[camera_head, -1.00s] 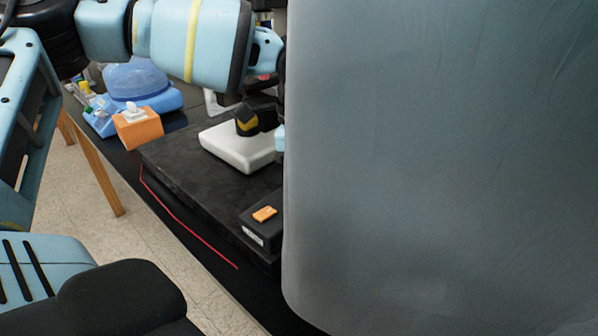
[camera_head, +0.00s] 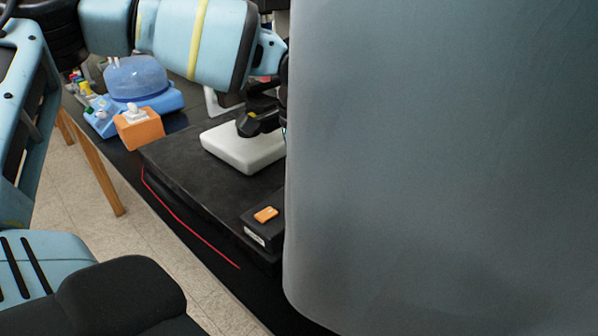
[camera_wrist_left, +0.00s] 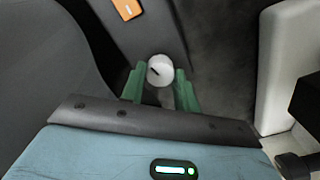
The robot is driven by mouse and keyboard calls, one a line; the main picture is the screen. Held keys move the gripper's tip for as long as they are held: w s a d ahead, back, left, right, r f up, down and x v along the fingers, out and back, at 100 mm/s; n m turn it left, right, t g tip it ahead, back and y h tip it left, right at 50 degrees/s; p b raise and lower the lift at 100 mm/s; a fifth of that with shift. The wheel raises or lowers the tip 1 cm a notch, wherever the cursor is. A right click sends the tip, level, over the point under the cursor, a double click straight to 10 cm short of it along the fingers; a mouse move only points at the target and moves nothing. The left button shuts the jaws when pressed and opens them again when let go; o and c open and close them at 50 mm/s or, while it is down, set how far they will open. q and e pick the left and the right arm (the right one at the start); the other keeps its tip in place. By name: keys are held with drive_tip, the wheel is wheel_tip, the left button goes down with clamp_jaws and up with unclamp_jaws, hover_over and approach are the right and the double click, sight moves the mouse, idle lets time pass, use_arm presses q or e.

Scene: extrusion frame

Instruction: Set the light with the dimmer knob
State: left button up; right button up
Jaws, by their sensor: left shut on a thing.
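In the left wrist view, the dimmer knob (camera_wrist_left: 161,67) is a small round white cap with a short dark mark, at the end of a dark box. My left gripper (camera_wrist_left: 160,78) has its two green fingers on either side of the knob and is shut on it. In the head view, my left arm comes in at the top left and passes behind a large grey surface, which hides the knob and my left gripper. The black box (camera_head: 260,231) with an orange switch (camera_head: 266,214) shows beside that surface. My right gripper is out of view. No lamp can be made out.
A white base (camera_head: 240,153) with a dark part above it stands on a black slab (camera_head: 180,160). A red cable (camera_head: 190,230) runs along the slab's front edge.

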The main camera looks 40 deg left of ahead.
use_arm(q)
drive_tip(key=n, duration=0.6)
drive_tip(key=shift+n, duration=0.3)
idle(0.4)
drive_tip(key=o, duration=1)
drive_tip(key=shift+c, duration=0.2)
drive_tip(key=shift+r, duration=3.95)
